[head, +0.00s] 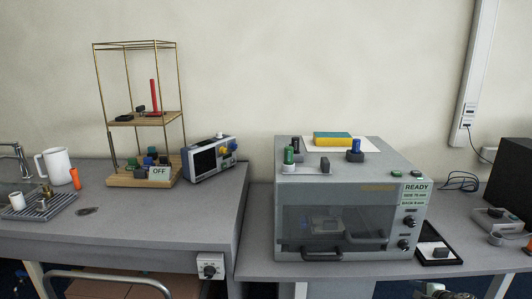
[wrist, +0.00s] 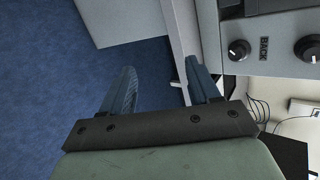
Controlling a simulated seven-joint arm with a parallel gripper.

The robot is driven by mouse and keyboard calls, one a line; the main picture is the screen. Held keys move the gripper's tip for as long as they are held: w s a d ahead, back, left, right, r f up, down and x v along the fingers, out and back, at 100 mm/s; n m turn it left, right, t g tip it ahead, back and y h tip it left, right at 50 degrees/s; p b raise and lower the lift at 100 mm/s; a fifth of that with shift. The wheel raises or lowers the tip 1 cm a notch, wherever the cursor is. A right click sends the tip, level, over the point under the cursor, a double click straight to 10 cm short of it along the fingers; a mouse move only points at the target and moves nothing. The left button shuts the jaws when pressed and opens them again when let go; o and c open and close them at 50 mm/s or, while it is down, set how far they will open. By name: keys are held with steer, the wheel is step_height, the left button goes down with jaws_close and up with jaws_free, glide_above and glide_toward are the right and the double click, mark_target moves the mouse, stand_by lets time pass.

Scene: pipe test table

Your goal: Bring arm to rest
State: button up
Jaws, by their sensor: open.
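In the wrist view my gripper (wrist: 163,76) shows two blue-grey fingers standing well apart, with nothing between them. Blue floor and the grey table edge lie behind the fingers. Part of the grey test machine (head: 350,180), with its BACK knob (wrist: 239,50), is at the upper right of that view, apart from the fingers. In the head view the machine stands on the right table with its clear door (head: 333,228) down and a READY label (head: 416,187). My gripper's fingers cannot be made out in the head view.
A wire-framed wooden rack (head: 146,118), a blue-grey meter (head: 209,158), a white mug (head: 53,172) and a drain tray (head: 38,208) stand at the left. A black tray (head: 438,259) lies right of the machine. The left table's front middle is clear.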

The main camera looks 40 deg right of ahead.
steer(key=w+a+f+n+g+y, duration=0.3)
steer(key=w+a+f+n, duration=0.2)
steer(key=a+f, duration=0.5)
steer(key=w+a+f+n+g+y, duration=0.3)
steer(key=w+a+f+n, duration=0.2)
steer(key=a+f, duration=0.5)
steer(key=w+a+f+n+g+y, duration=0.4)
steer(key=a+f, duration=0.3)
steer(key=a, duration=0.5)
steer(key=a+f+n+g+h, duration=0.1)
steer(key=a+f+n+g, duration=0.1)
steer(key=a, duration=0.9)
steer(key=a+f+n+g+h, duration=0.1)
steer(key=a+f+n, duration=0.3)
steer(key=a+n, duration=0.3)
steer(key=a+f+n+g+h, duration=0.2)
steer(key=a+n, duration=0.2)
steer(key=a, duration=1.2)
steer(key=shift+w+a+f+g, duration=0.25)
steer(key=shift+a+f+g, duration=0.05)
steer(key=shift+a+f, duration=0.1)
